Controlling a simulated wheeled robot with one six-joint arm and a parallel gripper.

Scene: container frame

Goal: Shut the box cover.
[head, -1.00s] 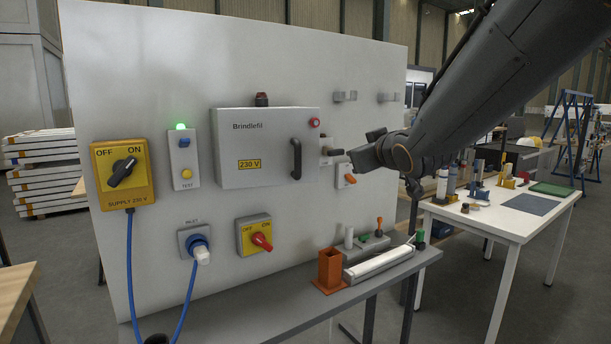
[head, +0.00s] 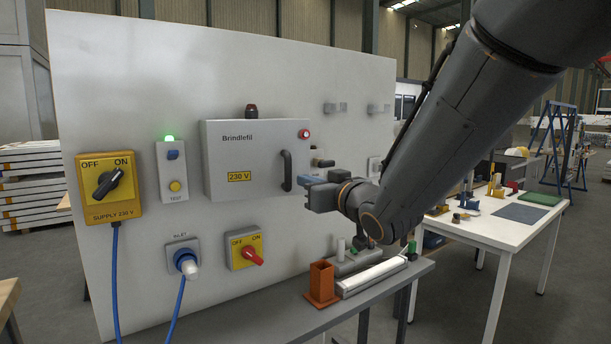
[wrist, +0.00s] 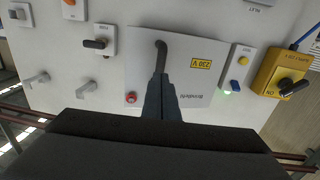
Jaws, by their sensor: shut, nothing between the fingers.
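The grey box cover (head: 257,150), marked Brindlefil and 230 V, is on the upright white panel. It looks flat to the box; I cannot tell whether a small gap stays at its edge. Its black handle (head: 287,170) is near the right edge. My gripper (head: 305,183) is shut and empty, just right of the handle's lower end; contact cannot be told. In the wrist view, the closed fingers (wrist: 160,97) cover part of the cover (wrist: 195,85), pointing towards the handle (wrist: 161,55).
A yellow supply switch (head: 108,188) and a test unit (head: 172,170) are left of the box. A yellow-red switch (head: 246,249) and blue inlet plug (head: 185,262) are below it. A grey bench with an orange holder (head: 322,285) stands at lower right.

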